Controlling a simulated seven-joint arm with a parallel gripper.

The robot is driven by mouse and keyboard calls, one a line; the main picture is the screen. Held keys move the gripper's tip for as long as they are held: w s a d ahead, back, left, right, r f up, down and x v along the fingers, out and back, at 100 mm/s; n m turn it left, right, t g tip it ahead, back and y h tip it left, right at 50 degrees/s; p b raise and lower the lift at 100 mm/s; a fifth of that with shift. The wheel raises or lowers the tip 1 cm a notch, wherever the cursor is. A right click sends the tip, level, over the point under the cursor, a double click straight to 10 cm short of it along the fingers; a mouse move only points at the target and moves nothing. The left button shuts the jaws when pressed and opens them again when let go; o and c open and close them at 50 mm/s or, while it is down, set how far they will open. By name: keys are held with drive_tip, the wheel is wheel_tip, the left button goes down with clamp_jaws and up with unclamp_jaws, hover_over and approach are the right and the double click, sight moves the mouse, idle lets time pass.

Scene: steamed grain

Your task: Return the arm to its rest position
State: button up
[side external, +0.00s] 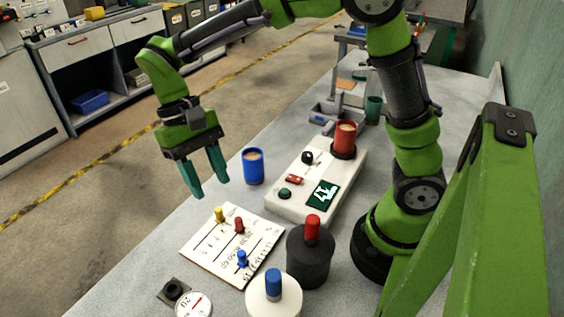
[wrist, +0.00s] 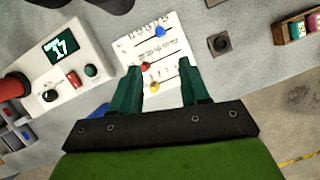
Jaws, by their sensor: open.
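My gripper (side external: 207,175) hangs at the left of the bench in the side view, fingers pointing down. Its two green fingers are apart with nothing between them, and it is raised clear of the bench top. In the wrist view the gripper (wrist: 161,88) is also open and empty, with the slider board beyond its fingertips. A blue cup (side external: 253,168) with tan contents stands upright on the bench, to the right of the fingers and apart from them. In the wrist view a bit of blue shows beside the gripper, mostly hidden.
A white device (side external: 328,172) with a display bears a red cup (side external: 344,137). A board (side external: 215,250) carries yellow, red and blue pegs. A black container (side external: 310,262), a white container (side external: 273,299) and a dial (side external: 193,305) stand near the front. A green cup (side external: 374,108) stands farther back.

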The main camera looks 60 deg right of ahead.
drive_tip(key=shift+r, duration=0.1)
drive_tip(key=s+d+r+t, duration=0.3)
drive_tip(key=s+d+t, duration=0.1)
drive_tip(key=d+t, duration=0.1)
drive_tip(key=s+d+r+m+t, duration=0.1)
drive_tip(key=s+d+r+t, duration=0.2)
drive_tip(key=d+t, duration=0.3)
drive_tip(key=shift+s+d+r+y, duration=0.15)
drive_tip(key=shift+s+d+y, duration=0.25)
drive_tip(key=shift+s+d, duration=0.5)
